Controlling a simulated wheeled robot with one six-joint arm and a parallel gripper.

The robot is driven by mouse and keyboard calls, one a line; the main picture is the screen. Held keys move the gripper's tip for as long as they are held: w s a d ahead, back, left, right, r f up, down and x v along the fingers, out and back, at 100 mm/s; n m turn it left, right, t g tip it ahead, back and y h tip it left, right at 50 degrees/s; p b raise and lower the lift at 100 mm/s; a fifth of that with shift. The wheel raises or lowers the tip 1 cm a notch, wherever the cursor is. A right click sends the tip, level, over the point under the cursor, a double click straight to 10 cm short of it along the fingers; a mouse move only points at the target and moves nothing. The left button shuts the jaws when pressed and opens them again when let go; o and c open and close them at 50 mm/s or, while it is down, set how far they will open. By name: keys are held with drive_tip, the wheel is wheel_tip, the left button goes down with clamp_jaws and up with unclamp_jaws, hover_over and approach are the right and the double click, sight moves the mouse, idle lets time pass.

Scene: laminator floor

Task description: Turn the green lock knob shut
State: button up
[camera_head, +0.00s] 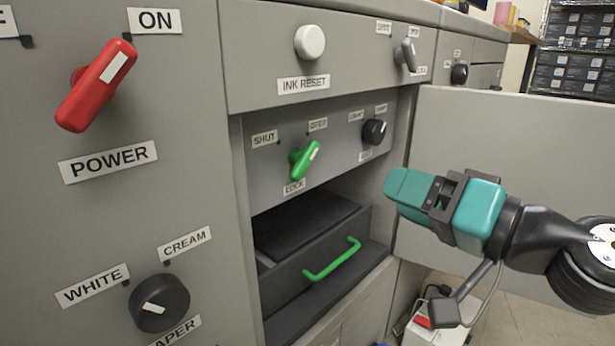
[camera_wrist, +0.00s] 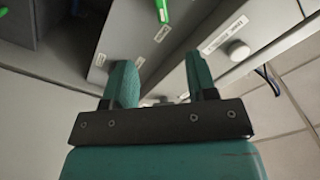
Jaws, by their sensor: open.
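The green lock knob (camera_head: 305,159) is on the grey recessed panel above the "LOCK" label (camera_head: 294,187). Its white stripe slants to the upper right, towards the label above it, which appears to read "OPEN" (camera_head: 318,124). The "SHUT" label (camera_head: 264,139) is to the knob's upper left. My teal gripper (camera_head: 398,190) is to the right of the knob, apart from it. In the wrist view my gripper (camera_wrist: 163,84) is open, with nothing between its fingers. A green piece with a white stripe, seemingly the knob (camera_wrist: 162,11), is cut off at the top edge.
Below the knob is a dark drawer with a green handle (camera_head: 332,259). A black knob (camera_head: 374,131) is right of the green one. A white ink reset button (camera_head: 310,41) is above. An open grey door panel (camera_head: 510,150) stands behind my gripper. A red power lever (camera_head: 97,85) is left.

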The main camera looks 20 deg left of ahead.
sight(309, 160)
drive_tip(key=p+x, duration=0.2)
drive_tip(key=x, duration=1.4)
drive_tip(key=shift+a+r, duration=0.1)
drive_tip(key=shift+a, duration=0.25)
drive_tip(key=c, duration=0.9)
